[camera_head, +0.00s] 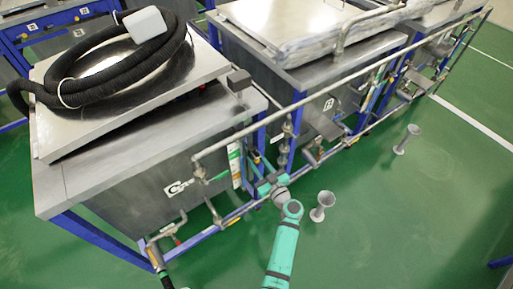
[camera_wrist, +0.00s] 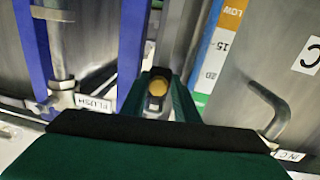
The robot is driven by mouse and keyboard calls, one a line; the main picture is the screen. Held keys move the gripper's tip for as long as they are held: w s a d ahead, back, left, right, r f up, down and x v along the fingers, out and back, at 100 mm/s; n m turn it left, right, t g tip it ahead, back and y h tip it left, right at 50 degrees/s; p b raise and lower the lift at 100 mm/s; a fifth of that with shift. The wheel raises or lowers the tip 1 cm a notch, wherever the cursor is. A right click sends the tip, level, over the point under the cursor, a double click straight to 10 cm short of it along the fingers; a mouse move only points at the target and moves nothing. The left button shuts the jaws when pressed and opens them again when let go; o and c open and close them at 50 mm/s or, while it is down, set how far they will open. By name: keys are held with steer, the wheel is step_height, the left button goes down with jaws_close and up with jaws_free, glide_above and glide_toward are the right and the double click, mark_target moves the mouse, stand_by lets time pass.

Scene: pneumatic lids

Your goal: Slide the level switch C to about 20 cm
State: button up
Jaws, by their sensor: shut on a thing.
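Tank C (camera_head: 110,180), marked with a C label (camera_head: 178,188), stands at the left in the head view. Its level scale (camera_head: 235,165) is on the right front corner. My gripper (camera_wrist: 157,88) is shut on the level switch C (camera_wrist: 157,86), whose yellowish round face shows between the dark fingers, beside the scale. My gripper also shows in the head view (camera_head: 268,184). The exact reading is hard to tell at this angle.
A pipe rail (camera_head: 340,85) runs along the tank fronts near my arm. A bent handle (camera_wrist: 268,108) with an IN C label and a pipe (camera_wrist: 58,50) by a FLUSH label flank my gripper. A black hose (camera_head: 70,85) lies on the lid.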

steer(key=shift+w+d+f, duration=0.1)
steer(key=shift+d+f, duration=0.1)
steer(key=shift+d, duration=0.35)
steer(key=shift+f, duration=0.85)
steer(key=o, duration=1)
steer(key=shift+a, duration=0.3)
steer(key=v, duration=0.6)
steer(key=shift+a, duration=0.1)
